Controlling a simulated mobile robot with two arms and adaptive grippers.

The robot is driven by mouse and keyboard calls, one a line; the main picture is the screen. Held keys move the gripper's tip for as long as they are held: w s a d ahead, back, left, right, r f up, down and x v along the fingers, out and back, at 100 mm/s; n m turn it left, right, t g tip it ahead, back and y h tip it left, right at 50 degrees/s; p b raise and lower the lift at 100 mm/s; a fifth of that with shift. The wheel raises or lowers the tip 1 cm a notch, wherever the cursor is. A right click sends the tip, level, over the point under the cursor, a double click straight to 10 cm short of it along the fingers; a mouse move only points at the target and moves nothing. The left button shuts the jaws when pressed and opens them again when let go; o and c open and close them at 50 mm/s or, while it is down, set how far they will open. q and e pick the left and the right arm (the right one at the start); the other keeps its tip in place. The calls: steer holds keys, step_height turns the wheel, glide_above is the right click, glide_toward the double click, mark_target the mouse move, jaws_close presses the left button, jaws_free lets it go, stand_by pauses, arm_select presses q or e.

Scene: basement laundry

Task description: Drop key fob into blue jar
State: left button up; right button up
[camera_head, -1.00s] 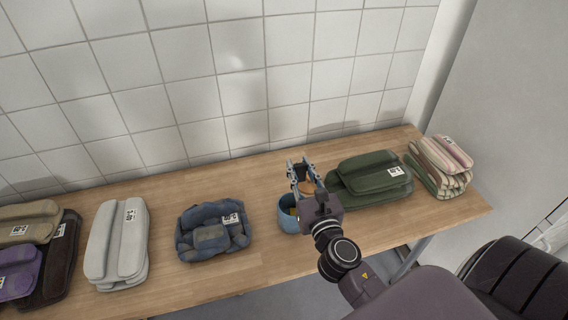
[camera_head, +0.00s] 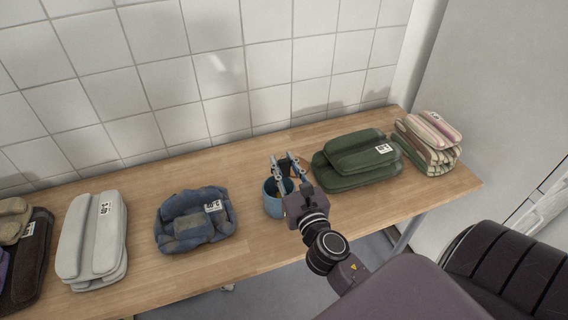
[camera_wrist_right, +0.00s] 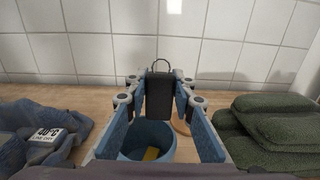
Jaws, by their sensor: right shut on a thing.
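My right gripper (camera_head: 285,163) is shut on a black key fob (camera_wrist_right: 160,96) with a thin metal ring on top. The fob hangs upright between the fingertips in the right wrist view. The blue jar (camera_head: 273,206) stands open on the wooden table. In the right wrist view, the jar (camera_wrist_right: 131,146) shows just below the fob, with a yellow thing (camera_wrist_right: 151,154) inside. The fob looks above the jar's far rim; I cannot tell its exact height. The gripper partly covers the jar in the head view. My left gripper is not in view.
A folded blue cloth (camera_head: 193,228) lies left of the jar, a green stack (camera_head: 352,165) right of it. A striped stack (camera_head: 430,140) and a pale grey one (camera_head: 90,240) lie farther out. A brownish round thing (camera_wrist_right: 182,127) is beside the jar. A tiled wall stands behind.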

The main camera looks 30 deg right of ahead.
steer(key=o, duration=1)
steer(key=shift+o, duration=0.2)
steer(key=v, duration=1.2)
